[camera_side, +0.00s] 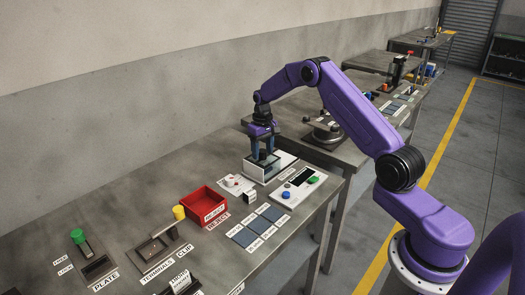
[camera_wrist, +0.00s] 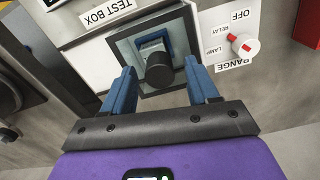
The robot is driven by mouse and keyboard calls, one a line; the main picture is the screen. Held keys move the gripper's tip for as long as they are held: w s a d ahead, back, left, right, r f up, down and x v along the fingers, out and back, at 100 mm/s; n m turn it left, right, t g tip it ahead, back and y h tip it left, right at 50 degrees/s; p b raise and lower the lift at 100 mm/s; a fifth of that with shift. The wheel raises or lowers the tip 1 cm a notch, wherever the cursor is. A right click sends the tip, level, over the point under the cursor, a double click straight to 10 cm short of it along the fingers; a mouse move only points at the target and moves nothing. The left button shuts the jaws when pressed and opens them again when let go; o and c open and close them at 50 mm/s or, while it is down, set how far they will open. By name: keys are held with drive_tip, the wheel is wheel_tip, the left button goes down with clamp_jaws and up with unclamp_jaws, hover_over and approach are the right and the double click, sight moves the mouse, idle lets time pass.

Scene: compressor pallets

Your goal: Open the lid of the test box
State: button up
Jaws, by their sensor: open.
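The test box (camera_side: 258,172) is a small pale box on the bench in the side view, below my gripper (camera_side: 263,157). In the wrist view, the white label "TEST BOX" (camera_wrist: 105,14) is beside a dark-framed square lid area (camera_wrist: 124,50). A black round knob (camera_wrist: 160,72) stands there with a blue piece (camera_wrist: 156,42) behind it. My gripper (camera_wrist: 160,66) is open, with one blue finger on each side of the knob. I cannot tell whether the fingers touch it.
A range switch with a red and white knob (camera_wrist: 243,46) sits close beside the box. A red reject bin (camera_side: 203,205), a button panel (camera_side: 296,187) and dark slots (camera_side: 258,226) are nearby on the bench (camera_side: 225,258).

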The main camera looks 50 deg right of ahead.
drive_tip(key=shift+f, duration=0.3)
clamp_jaws()
drive_tip(key=d, duration=0.9)
drive_tip(key=shift+d, duration=0.35)
unclamp_jaws()
drive_tip(key=shift+r, duration=0.1)
